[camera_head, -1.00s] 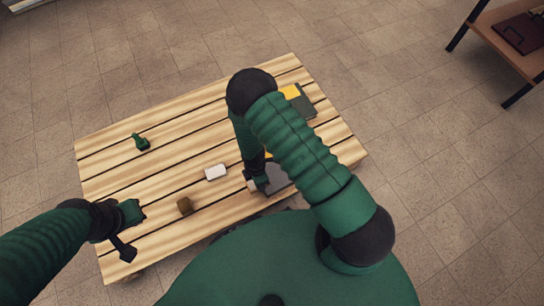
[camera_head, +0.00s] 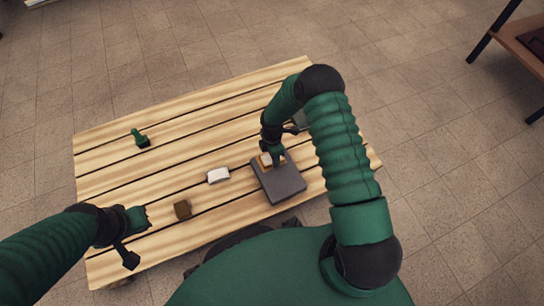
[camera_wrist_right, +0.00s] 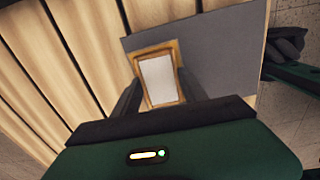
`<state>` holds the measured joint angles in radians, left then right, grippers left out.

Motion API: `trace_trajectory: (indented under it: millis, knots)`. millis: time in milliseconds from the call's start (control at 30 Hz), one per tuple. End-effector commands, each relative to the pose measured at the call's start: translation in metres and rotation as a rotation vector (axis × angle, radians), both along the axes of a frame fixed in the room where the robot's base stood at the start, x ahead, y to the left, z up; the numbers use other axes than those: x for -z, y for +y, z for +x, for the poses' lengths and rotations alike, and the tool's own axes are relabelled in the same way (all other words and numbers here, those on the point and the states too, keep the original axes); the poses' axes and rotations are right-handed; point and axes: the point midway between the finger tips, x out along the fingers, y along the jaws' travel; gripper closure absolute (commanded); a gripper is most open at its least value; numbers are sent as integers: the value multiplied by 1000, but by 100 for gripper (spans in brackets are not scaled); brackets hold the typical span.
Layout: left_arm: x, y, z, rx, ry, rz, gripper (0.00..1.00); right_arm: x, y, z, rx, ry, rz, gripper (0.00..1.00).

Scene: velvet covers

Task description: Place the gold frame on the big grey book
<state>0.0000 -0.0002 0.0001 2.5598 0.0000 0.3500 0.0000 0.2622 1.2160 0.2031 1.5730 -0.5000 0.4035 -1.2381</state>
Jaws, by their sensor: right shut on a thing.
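The gold frame (camera_head: 265,161) has a pale inner panel. It also shows in the right wrist view (camera_wrist_right: 158,66), between my two fingers. My right gripper (camera_head: 274,153) is shut on it, over the far-left part of the big grey book (camera_head: 282,184). In the right wrist view the frame overlaps one end of the grey book (camera_wrist_right: 215,50). I cannot tell whether it touches the cover. The book lies flat on the slatted wooden table.
On the slatted table (camera_head: 200,120) stand a white block (camera_head: 217,175) just left of the book, a brown block (camera_head: 182,209) and a green object (camera_head: 140,138) farther left. A brown side table (camera_head: 525,40) stands at upper right.

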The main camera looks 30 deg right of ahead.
Motion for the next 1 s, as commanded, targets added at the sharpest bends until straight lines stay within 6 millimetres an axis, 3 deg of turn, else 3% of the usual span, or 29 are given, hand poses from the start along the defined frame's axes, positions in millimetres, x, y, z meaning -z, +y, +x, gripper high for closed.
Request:
trace_trajectory:
  millis: [67, 100, 233, 600, 1000]
  knots:
    - [1, 0, 0, 0, 0, 0, 100, 2, 0, 0, 0, 1, 0, 96]
    - [1, 0, 0, 0, 0, 0, 100, 2, 0, 0, 0, 1, 0, 47]
    - [1, 0, 0, 0, 0, 0, 100, 2, 1, 0, 0, 1, 0, 30]
    - [-4, 0, 0, 0, 0, 0, 100, -6, 0, 0, 0, 0, 0, 28]
    - [-67, 0, 0, 0, 0, 0, 100, -102, 0, 0, 1, -1, 0, 28]
